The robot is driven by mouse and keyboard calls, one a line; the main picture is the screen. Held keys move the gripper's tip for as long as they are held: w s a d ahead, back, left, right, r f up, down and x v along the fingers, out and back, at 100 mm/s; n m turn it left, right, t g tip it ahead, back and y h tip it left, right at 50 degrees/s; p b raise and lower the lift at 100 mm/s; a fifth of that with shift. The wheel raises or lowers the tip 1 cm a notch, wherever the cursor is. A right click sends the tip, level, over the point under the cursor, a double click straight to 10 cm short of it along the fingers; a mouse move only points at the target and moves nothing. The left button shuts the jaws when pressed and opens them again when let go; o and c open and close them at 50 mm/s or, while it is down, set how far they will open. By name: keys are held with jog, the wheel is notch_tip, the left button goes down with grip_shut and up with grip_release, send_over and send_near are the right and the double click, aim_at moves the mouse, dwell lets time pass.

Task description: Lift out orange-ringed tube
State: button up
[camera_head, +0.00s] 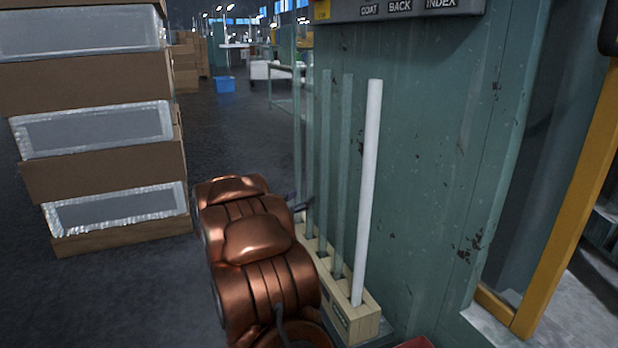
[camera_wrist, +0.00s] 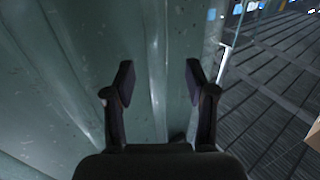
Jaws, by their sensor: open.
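Several upright tubes stand in a row in a pale wooden rack (camera_head: 371,323) in the head view. The nearest is an opaque white tube (camera_head: 369,180); behind it are clear greenish tubes, one of them a glass tube (camera_head: 343,170). No orange ring can be made out on any of them. My gripper (camera_wrist: 158,78) is open in the wrist view, its two dark fingers apart. A faint clear vertical streak, perhaps a glass tube, shows between the fingers; I cannot tell how near it is. In the head view my copper arm reaches beside the rack and mostly hides the gripper.
A worn green machine panel (camera_head: 440,150) rises close behind the tubes on the right. A yellow post (camera_head: 568,200) stands farther right. Stacked cardboard boxes (camera_head: 95,85) stand on the left. Dark open floor (camera_head: 232,130) lies between the boxes and the rack.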

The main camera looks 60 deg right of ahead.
aim_at(307, 193)
jog(key=shift+s+d+r+b, duration=0.1)
jog(key=shift+d+b, duration=0.35)
jog(key=shift+d, duration=0.7)
jog(key=shift+s+d+b, duration=0.1)
jog(key=shift+d+b, duration=0.35)
jog(key=shift+d, duration=0.7)
jog(key=shift+c, duration=0.2)
grip_shut()
